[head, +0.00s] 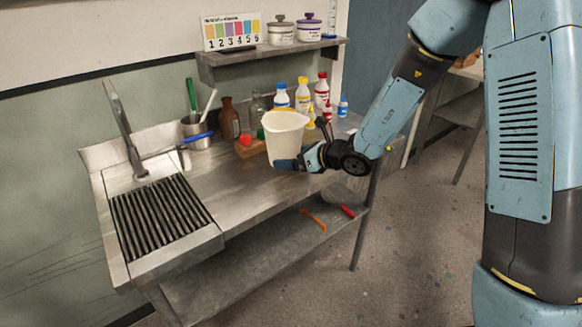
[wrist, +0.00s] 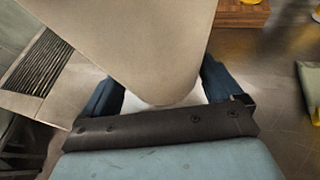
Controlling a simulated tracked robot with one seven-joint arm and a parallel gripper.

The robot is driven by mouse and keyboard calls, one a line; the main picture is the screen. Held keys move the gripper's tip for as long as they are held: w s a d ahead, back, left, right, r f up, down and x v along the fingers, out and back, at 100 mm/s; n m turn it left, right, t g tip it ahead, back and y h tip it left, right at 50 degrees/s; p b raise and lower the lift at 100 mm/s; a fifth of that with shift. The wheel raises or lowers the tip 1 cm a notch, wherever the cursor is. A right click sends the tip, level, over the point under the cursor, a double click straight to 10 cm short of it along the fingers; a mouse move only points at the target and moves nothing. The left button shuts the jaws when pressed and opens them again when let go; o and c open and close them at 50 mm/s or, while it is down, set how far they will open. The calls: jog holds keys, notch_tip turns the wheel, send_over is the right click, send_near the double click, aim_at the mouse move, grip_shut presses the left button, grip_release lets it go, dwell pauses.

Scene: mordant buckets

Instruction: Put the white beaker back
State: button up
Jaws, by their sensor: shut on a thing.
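The white beaker (head: 283,137) is upright in the head view, with its spout at the top. My gripper (head: 287,165) is shut on its lower part, coming from the right. In the wrist view the beaker (wrist: 130,40) fills the upper middle, between the two blue fingers of my gripper (wrist: 160,95). The beaker is over the front part of the steel bench (head: 240,190). Whether its base touches the bench cannot be told. The beaker hides part of the bench behind it.
A sink drainer (head: 160,217) with a tap (head: 125,128) is at the left. Several bottles, such as a brown one (head: 229,118), stand along the bench's back. A wall shelf (head: 270,54) holds two lidded pots and a colour chart (head: 232,31). Bench around the drainer's right is clear.

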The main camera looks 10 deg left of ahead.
aim_at(292, 175)
jog(key=shift+w+f, duration=0.3)
jog(key=shift+f, duration=1.55)
jog(key=o, duration=1.3)
jog(key=shift+f, duration=0.1)
jog(key=shift+d+r, duration=0.15)
jog(key=shift+r, duration=0.05)
jog(key=v, duration=1.1)
jog(key=shift+s+d+r, duration=0.1)
jog(key=shift+s+d, duration=0.1)
jog(key=shift+d, duration=0.05)
